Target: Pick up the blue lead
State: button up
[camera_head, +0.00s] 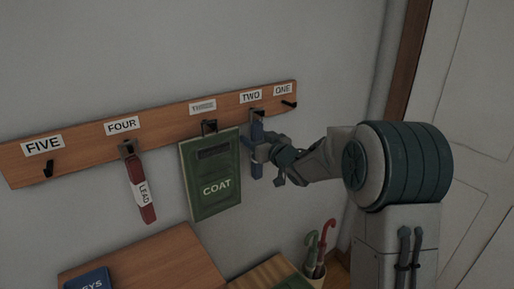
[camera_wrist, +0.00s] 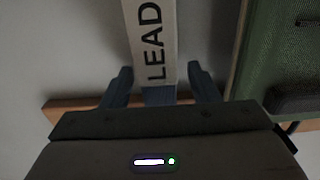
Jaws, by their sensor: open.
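The blue lead (camera_head: 257,133) hangs from the hook under the TWO label on the wall rack. In the wrist view its white LEAD tag runs upward, and its blue strap (camera_wrist: 158,96) lies between my fingers. My gripper (camera_wrist: 159,72) is open, with one finger on each side of the strap and small gaps visible. In the head view my gripper (camera_head: 267,154) reaches in from the right at the lead and covers part of it.
The green COAT bag (camera_head: 213,172) hangs close left of the lead, under THREE. A red lead (camera_head: 136,171) hangs under FOUR. The wooden rack (camera_head: 83,148) spans the wall. Below are a wooden surface (camera_head: 150,260) and umbrellas (camera_head: 320,245). Hooks FIVE and ONE are bare.

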jog(key=shift+w+a, duration=0.4)
jog(key=shift+w, duration=0.15)
jog(key=c, duration=1.1)
